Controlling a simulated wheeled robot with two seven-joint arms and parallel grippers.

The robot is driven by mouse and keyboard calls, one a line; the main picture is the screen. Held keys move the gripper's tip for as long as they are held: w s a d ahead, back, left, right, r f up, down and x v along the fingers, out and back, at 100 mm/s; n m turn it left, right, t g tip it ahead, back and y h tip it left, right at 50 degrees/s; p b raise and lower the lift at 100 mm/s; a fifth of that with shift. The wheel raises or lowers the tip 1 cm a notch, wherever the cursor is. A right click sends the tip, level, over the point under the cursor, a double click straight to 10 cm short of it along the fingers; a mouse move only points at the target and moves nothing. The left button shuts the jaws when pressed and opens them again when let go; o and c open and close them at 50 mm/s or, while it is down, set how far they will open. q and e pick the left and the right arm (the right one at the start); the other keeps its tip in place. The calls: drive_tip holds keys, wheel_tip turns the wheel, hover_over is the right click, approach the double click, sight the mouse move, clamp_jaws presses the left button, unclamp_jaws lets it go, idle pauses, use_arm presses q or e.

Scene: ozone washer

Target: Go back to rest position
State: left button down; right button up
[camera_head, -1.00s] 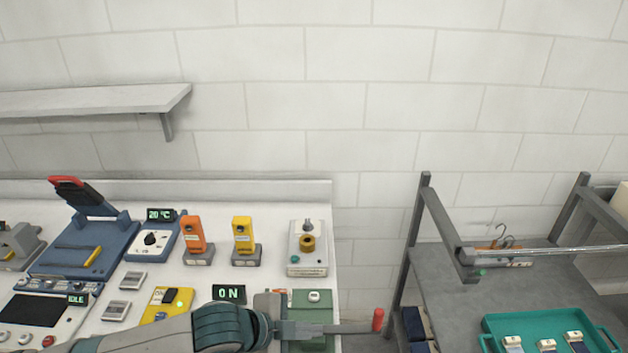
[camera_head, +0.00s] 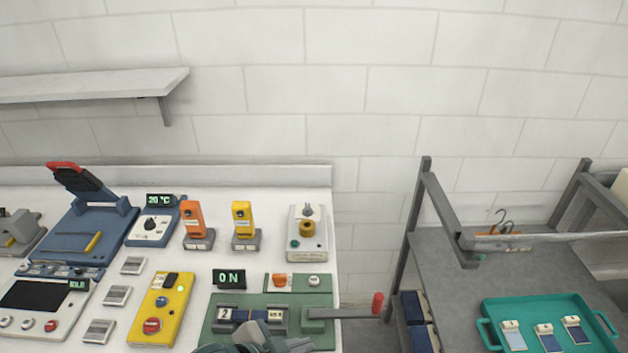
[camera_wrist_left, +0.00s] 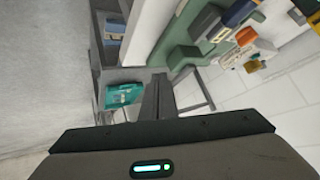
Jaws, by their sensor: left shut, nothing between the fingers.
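My left gripper (camera_head: 298,346) shows at the bottom edge of the head view, in front of the green washer unit (camera_head: 255,342). Most of its arm is cut off by the frame. In the left wrist view its dark fingers (camera_wrist_left: 158,98) are together, with nothing between them. The green unit has a lever with a red handle (camera_head: 377,303) out to its right and an "ON" display (camera_head: 229,278) behind it. My right gripper is not in view.
A yellow control box (camera_head: 162,308), a blue device with a raised lid (camera_head: 90,235) and small orange and yellow stands are on the white bench. To the right, a grey rack holds a teal tray (camera_head: 489,331) with several small pieces. A wall shelf (camera_head: 90,86) is at upper left.

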use_arm(q)
drive_tip(key=s+a+f+n+g+y, duration=0.1)
drive_tip(key=s+a+f+n+y, duration=0.1)
drive_tip(key=s+a+f+n, duration=0.35)
drive_tip(key=s+a+f+n+g+y, duration=0.1)
drive_tip(key=s+a+f+n+y, duration=0.1)
drive_tip(key=s+a, duration=0.6)
drive_tip(key=s+a+f+n+g+y, duration=0.1)
drive_tip(key=s+a+f+n+y, duration=0.2)
drive_tip(key=s+a, duration=0.35)
wheel_tip(320, 180, down, 34)
drive_tip(key=g+b, duration=0.2)
drive_tip(key=b, duration=0.3)
drive_tip(key=s+a+f+b, duration=0.1)
drive_tip(key=s+f+b, duration=0.1)
drive_tip(key=s+f, duration=0.7)
drive_tip(key=s+a+f+b, duration=0.2)
drive_tip(key=s+f, duration=0.7)
drive_tip(key=f, duration=0.5)
drive_tip(key=shift+s+f+g+b, duration=0.15)
drive_tip(key=shift+s+g+b, duration=0.2)
drive_tip(key=shift+b, duration=0.4)
